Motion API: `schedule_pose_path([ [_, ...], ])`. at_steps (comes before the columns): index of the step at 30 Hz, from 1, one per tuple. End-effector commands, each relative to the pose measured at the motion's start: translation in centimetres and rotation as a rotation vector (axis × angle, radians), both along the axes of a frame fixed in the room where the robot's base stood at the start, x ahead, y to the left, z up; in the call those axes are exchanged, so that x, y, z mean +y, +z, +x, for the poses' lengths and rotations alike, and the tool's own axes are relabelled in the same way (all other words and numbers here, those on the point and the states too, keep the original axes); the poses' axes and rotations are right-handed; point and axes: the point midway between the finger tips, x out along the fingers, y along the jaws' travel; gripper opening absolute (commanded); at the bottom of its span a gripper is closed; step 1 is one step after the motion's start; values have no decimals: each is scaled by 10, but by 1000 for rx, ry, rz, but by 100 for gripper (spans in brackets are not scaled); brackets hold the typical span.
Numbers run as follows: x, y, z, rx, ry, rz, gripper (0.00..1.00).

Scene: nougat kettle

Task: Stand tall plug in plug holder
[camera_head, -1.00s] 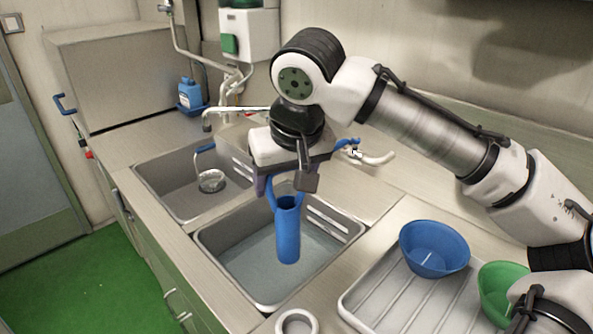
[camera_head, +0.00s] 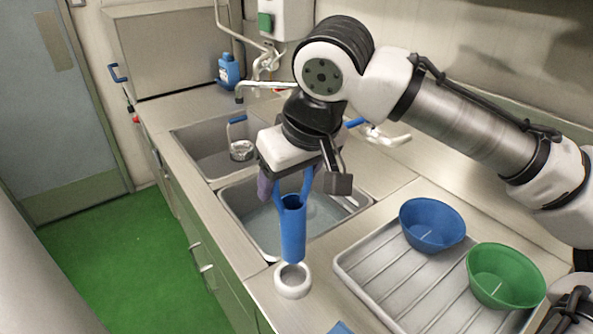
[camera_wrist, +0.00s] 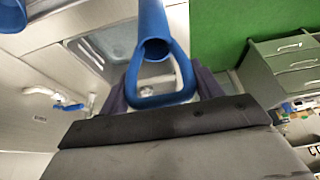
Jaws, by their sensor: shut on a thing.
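The tall plug (camera_head: 293,232) is a blue upright tube with a loop handle at its top. My gripper (camera_head: 289,188) is shut on that handle, and the tube hangs below. In the wrist view the loop handle (camera_wrist: 160,98) sits between the fingers, with the tube (camera_wrist: 152,28) running away from it. The plug holder (camera_head: 292,286) is a white ring on the counter in front of the near sink. The plug's lower end is at the holder's opening in the head view; I cannot tell whether it is just above or slightly inside.
The near sink (camera_head: 238,203) lies behind the plug. The far sink (camera_head: 190,140) holds a strainer (camera_head: 241,150). A ribbed draining tray (camera_head: 375,278) stands right of the holder, with a blue bowl (camera_head: 432,226) and a green bowl (camera_head: 505,277). The counter's front edge is close to the holder.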

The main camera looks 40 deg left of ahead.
Motion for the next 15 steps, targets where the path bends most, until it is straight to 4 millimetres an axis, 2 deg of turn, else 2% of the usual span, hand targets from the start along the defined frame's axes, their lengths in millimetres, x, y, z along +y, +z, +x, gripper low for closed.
schedule_pose_path([
  [8, 0, -3, -2, 0, 12, 0, 24],
  [15, 0, -15, -2, -1, 10, 0, 24],
])
